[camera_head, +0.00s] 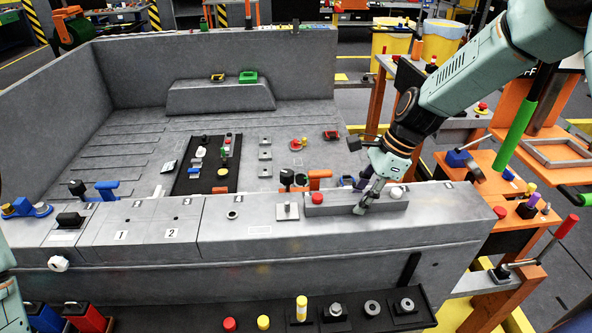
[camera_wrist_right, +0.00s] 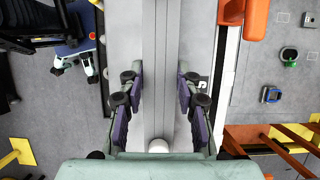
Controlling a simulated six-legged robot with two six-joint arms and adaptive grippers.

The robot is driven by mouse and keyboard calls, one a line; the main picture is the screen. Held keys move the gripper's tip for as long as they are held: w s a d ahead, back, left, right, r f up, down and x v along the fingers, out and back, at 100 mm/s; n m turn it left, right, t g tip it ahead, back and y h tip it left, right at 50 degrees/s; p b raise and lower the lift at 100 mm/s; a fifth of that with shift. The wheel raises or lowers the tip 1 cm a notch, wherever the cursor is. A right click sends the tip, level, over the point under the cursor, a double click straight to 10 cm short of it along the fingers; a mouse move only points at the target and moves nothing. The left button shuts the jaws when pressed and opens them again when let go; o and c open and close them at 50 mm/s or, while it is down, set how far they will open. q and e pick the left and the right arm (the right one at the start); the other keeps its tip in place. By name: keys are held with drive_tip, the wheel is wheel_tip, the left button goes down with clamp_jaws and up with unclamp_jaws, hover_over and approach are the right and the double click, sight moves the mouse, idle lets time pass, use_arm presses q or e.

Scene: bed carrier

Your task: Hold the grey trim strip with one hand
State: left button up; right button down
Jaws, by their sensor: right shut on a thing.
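The grey trim strip (camera_head: 335,209) is a long bar lying along the top of the front rim of the big grey bed, right of centre in the head view. A red knob (camera_head: 317,198) shows at its left end. My right gripper (camera_head: 367,198) reaches down onto the strip right of its middle. In the right wrist view the strip (camera_wrist_right: 161,45) runs vertically between the fingers of my right gripper (camera_wrist_right: 159,88), one on each side, and the gripper is shut on it. My left gripper is not in view.
The grey bed (camera_head: 120,75) has raised walls and several small fittings on its floor. A dark tray (camera_head: 270,318) with knobs and cylinders lies in front of it. Orange work tables (camera_head: 475,175) with tools stand close on the right. A black handle (camera_head: 292,178) stands near the strip.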

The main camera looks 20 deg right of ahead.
idle(0.3)
drive_tip(key=c, duration=0.9)
unclamp_jaws()
drive_tip(key=shift+o, duration=0.2)
drive_tip(key=v, duration=0.7)
drive_tip(key=shift+s+d+r, duration=0.1)
drive_tip(key=shift+r, duration=0.15)
